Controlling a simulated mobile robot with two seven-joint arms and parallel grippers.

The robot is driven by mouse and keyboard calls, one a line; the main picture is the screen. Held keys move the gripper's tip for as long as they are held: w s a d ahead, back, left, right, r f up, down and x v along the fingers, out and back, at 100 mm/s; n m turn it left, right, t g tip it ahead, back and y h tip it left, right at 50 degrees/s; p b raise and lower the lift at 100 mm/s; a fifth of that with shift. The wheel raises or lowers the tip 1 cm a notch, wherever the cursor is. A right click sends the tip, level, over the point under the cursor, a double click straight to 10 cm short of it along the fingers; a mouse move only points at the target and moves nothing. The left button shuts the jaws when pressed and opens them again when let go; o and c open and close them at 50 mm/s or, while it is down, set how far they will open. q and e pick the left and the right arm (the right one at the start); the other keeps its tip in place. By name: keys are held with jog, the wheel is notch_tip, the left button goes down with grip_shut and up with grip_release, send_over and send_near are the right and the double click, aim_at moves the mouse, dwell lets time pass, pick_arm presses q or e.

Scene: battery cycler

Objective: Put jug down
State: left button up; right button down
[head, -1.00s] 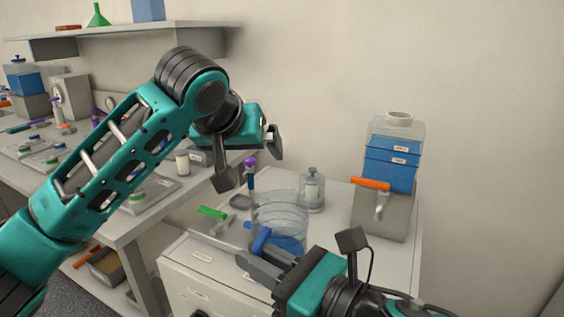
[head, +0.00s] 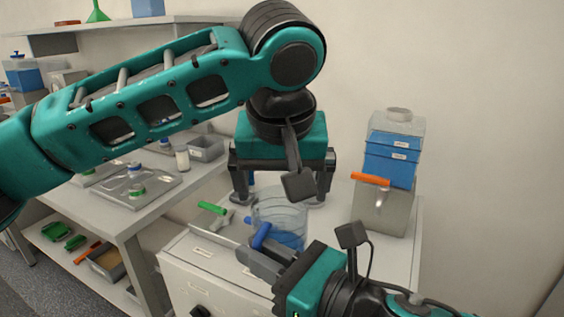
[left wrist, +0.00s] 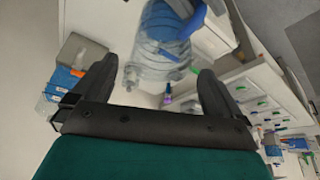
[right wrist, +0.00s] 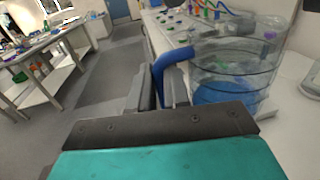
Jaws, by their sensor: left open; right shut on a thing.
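The clear jug (head: 284,222) with blue liquid and a blue handle is over the top of the white cabinet (head: 180,262). My right gripper (head: 258,254) is shut on the blue handle (right wrist: 172,60). The jug body (right wrist: 240,62) looks upright in the right wrist view; I cannot tell whether its base touches the cabinet top. My left gripper (head: 280,196) is open and empty, pointing down above and behind the jug. In the left wrist view the jug (left wrist: 165,40) lies beyond the gap between its fingers. My left gripper hides part of the area behind the jug.
A grey stand with a blue container (head: 390,165) and an orange handle (head: 370,180) is at the cabinet's right rear. A green-handled item (head: 212,208) lies left of the jug. A workbench with metal trays (head: 138,190) is at left. The cabinet top right of the jug is clear.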

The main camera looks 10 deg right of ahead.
aim_at(282, 211)
pick_arm(q)
jog(key=x, duration=0.7)
jog(key=shift+w+f, duration=0.1)
jog(key=shift+w, duration=0.05)
pick_arm(e)
jog(key=shift+r, duration=0.1)
pick_arm(q)
jog(key=shift+c, duration=0.2)
jog(key=c, duration=0.7)
jog(key=shift+c, duration=0.5)
pick_arm(e)
jog(key=c, duration=1.1)
grip_release()
